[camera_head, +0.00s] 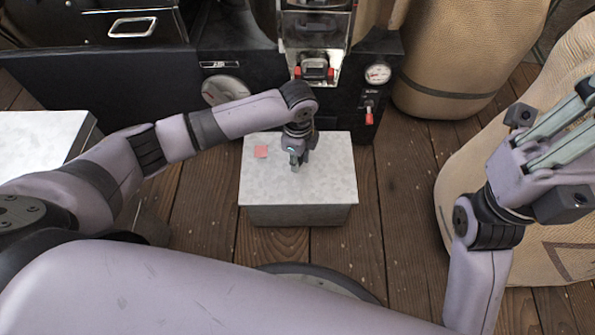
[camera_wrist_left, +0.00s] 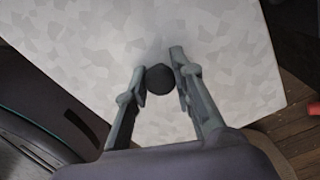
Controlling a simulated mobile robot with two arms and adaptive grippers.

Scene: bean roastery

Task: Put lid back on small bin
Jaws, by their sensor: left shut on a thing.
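The small bin (camera_head: 300,215) stands on the wooden floor in the middle of the head view. Its grey, mottled lid (camera_head: 325,180) lies over the top of the bin and looks roughly level. My left gripper (camera_head: 297,163) is over the lid's middle, pointing down. In the left wrist view its fingers (camera_wrist_left: 160,80) are shut on the lid's dark round knob (camera_wrist_left: 160,78). Whether the lid is fully seated cannot be told. My right gripper (camera_head: 560,125) is raised at the right, away from the bin, with its fingers apart.
A dark machine with a gauge (camera_head: 377,74) and a red-handled valve (camera_head: 369,115) stands behind the bin. Burlap sacks (camera_head: 455,60) fill the right side. Another grey-topped box (camera_head: 40,140) is at the left. Bare floor (camera_head: 405,200) lies right of the bin.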

